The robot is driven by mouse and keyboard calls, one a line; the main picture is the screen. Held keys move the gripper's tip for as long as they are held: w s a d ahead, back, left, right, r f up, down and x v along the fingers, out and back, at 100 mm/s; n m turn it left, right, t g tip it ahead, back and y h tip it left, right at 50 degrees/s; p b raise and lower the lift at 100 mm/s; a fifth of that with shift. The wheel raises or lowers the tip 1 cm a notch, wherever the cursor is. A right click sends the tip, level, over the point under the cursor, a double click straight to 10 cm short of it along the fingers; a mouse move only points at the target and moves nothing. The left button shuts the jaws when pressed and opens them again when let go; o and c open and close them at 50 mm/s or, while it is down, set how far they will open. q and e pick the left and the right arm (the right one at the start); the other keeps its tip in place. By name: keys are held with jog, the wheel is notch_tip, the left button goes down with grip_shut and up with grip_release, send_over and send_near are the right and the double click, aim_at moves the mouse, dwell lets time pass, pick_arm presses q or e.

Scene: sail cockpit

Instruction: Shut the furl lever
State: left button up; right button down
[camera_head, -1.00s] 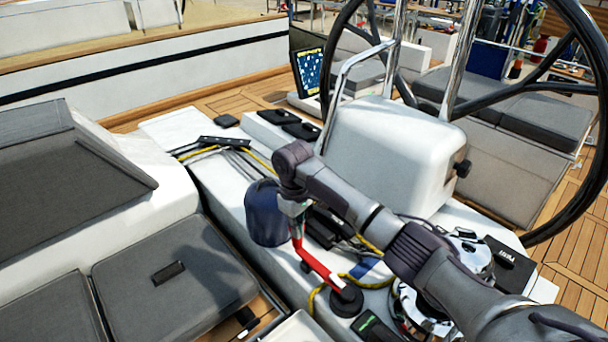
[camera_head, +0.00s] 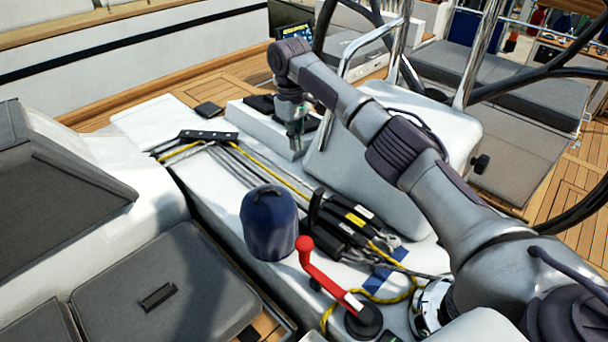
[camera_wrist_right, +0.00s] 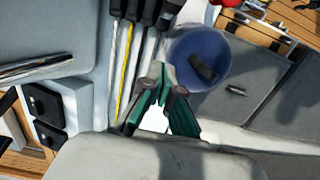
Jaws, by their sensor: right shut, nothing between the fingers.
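A bank of black rope clutches (camera_head: 350,222) with yellow and white labels sits on the white cockpit console. One black lever at its left end appears raised (camera_head: 315,205). I cannot read which lever is the furl one. The clutches also show at the top of the right wrist view (camera_wrist_right: 145,10), with ropes running from them. My right gripper (camera_head: 294,146) points down beyond the clutches, near the white housing, apart from the levers. In the wrist view its green fingers (camera_wrist_right: 160,75) are shut and empty. My left gripper is out of view.
A blue-covered winch (camera_head: 269,225) and a red handle (camera_head: 325,270) on a black round base stand left and in front of the clutches. The white wheel pedestal (camera_head: 400,150) and steering wheel stand right. Yellow and grey ropes cross the console.

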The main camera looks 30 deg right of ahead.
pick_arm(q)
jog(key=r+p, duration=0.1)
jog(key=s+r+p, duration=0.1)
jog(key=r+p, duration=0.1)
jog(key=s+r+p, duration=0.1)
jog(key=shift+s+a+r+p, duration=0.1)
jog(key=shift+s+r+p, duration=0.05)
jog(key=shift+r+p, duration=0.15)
pick_arm(e)
jog(key=s+d+f, duration=0.1)
jog(key=s+f, duration=0.4)
jog(key=f, duration=0.5)
jog(key=shift+s+d+f, duration=0.15)
jog(key=shift+d, duration=0.1)
